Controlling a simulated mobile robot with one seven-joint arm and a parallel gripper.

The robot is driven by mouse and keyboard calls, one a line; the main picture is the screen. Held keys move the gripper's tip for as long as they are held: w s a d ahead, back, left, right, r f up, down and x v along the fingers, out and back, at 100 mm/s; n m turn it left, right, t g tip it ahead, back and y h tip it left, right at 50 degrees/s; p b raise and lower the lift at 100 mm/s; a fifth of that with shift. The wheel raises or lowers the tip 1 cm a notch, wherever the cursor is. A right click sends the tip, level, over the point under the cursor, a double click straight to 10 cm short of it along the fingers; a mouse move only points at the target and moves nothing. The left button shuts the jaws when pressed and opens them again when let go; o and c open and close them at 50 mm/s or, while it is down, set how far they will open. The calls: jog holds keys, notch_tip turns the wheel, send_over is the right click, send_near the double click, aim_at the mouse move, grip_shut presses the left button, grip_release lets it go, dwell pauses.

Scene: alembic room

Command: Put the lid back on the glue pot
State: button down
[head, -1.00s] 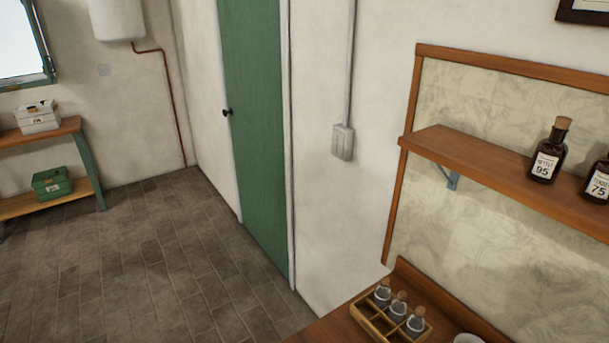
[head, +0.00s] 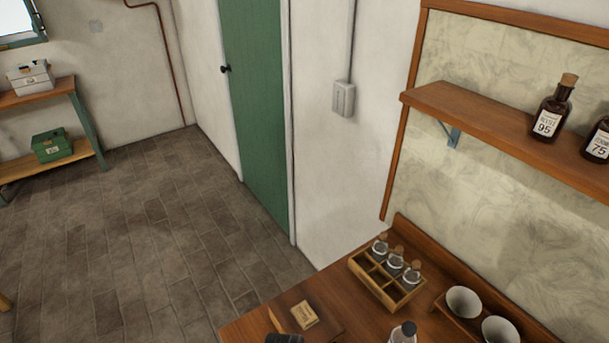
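I cannot make out a glue pot or its lid in the head view. A dark object (head: 284,339) shows only its top at the bottom edge, and I cannot tell what it is. A clear bottle or jar (head: 403,334) with a dark top is also cut off by the bottom edge. My gripper is not in view.
The wooden bench (head: 345,300) holds a divided wooden box (head: 372,284) with several corked vials, two white cups (head: 463,302) in a tray, and a small tan block (head: 305,315). Brown bottles (head: 552,110) stand on the wall shelf (head: 480,125). The floor (head: 120,240) at left is clear.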

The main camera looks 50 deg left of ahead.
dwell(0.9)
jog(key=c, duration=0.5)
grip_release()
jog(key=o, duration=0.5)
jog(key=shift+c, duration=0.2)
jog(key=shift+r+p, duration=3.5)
jog(key=shift+p, duration=0.4)
